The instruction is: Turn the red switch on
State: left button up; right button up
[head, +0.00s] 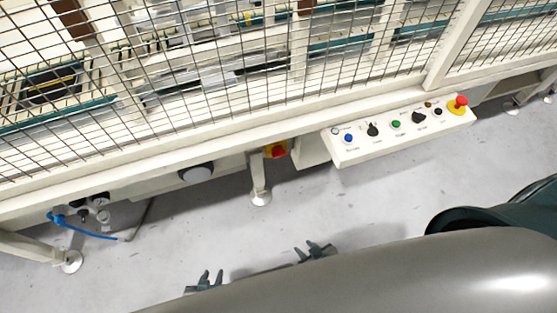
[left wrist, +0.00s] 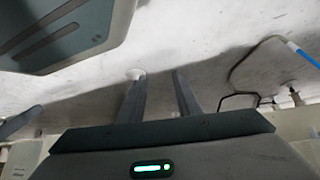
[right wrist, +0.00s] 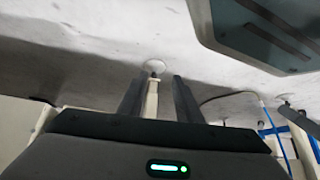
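A red switch on a yellow plate (head: 276,150) sits under the machine's long beam in the head view, just left of the control panel. Its handle position is too small to tell. A red mushroom button (head: 461,102) on a yellow base stands at the panel's right end. My left gripper (head: 204,281) is low in the head view, open and empty; its spread fingers show in the left wrist view (left wrist: 158,80). My right gripper (head: 316,251) is open and empty, below and right of the red switch and apart from it; its fingers show in the right wrist view (right wrist: 159,82).
A white control panel (head: 345,157) with several buttons and knobs juts out right of the switch. A machine leg (head: 259,180) stands just below the switch. Wire mesh closes the machine above. A blue hose (head: 85,231) hangs at left. The grey floor between is clear.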

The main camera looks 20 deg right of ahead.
aim_at(280, 156)
jog(key=shift+w+d, duration=0.1)
jog(key=shift+d, duration=0.2)
jog(key=o, duration=0.4)
jog(key=shift+a, duration=0.2)
jog(key=shift+o, duration=1.4)
jog(key=shift+a, duration=0.15)
jog(key=w+a+r+t+b, duration=0.3)
jog(key=w+r+t+b, duration=0.2)
jog(key=w+r+b, duration=0.25)
pick_arm(q)
jog(key=s+a+r+g+b, duration=0.1)
jog(key=r+b, duration=0.2)
jog(key=r, duration=0.4)
jog(key=s+a+r+g+y+b, duration=0.1)
jog(key=a+r+g+b, duration=0.1)
jog(key=r, duration=0.6)
jog(key=shift+s+a+b, duration=0.2)
jog(key=shift+b, duration=0.45)
pick_arm(e)
notch_tip(280, 156, up, 13)
jog(key=w+d+m+t+h, duration=0.1)
jog(key=w+d+m+t, duration=0.1)
jog(key=t, duration=0.4)
jog(key=shift+w+d, duration=0.35)
jog(key=shift+d, duration=0.05)
jog(key=shift+w+f, duration=0.1)
jog(key=shift+w, duration=0.05)
